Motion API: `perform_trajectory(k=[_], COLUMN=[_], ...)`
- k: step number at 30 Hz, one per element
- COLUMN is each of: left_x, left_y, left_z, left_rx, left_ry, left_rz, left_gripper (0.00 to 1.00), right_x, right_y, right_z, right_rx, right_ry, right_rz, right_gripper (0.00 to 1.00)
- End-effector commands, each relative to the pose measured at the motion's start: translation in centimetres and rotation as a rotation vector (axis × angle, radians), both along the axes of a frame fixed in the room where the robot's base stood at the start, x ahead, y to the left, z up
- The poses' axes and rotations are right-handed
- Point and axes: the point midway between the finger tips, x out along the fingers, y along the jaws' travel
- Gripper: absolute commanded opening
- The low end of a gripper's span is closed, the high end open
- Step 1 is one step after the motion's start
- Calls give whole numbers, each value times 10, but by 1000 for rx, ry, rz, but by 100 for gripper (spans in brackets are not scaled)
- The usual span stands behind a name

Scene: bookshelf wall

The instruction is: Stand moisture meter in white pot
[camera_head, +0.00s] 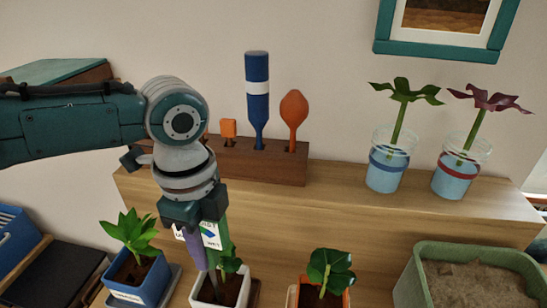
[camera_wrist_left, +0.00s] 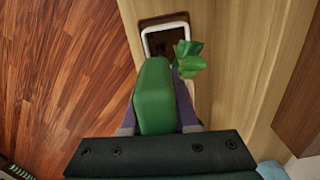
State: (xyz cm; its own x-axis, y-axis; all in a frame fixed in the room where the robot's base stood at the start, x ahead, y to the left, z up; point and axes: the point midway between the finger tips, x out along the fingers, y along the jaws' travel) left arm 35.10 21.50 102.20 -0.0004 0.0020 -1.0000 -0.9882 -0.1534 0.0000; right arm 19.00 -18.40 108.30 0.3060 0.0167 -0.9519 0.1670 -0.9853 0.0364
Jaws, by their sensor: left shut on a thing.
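My left gripper (camera_head: 203,250) is shut on the green moisture meter (camera_head: 223,240), which has a white label. The meter hangs pointing down over the white pot (camera_head: 246,286), which holds soil and a small green plant (camera_head: 231,262). In the left wrist view the green meter body (camera_wrist_left: 154,95) sits between the fingers, and the white pot (camera_wrist_left: 144,42) shows just beyond it, with the plant's leaves at its right. The meter hides its own tip in the wrist view, so I cannot tell whether it touches the soil. My right gripper is not in view.
A blue pot (camera_head: 152,285) stands left of the white pot, an orange pot (camera_head: 346,298) right. Behind, on a wooden ledge (camera_head: 330,205), are a dark tool block (camera_head: 275,169) and two plant cups (camera_head: 384,178) (camera_head: 455,183). A green planter (camera_head: 410,290) is at right.

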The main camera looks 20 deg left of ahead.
Motion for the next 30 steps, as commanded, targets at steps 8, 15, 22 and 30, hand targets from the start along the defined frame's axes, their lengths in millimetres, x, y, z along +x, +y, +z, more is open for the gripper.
perform_trajectory(k=[8,15,22,30], left_x=[0,0,0,0], left_y=[0,0,0,0], left_z=[0,0,0,0], left_rx=[0,0,0,0], left_ry=[0,0,0,0], left_rz=[0,0,0,0], left_gripper=[50,62,82,87], right_x=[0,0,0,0], right_y=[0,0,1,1], right_z=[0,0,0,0], right_rx=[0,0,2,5], right_ry=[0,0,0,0], right_rz=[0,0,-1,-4], right_gripper=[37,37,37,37])
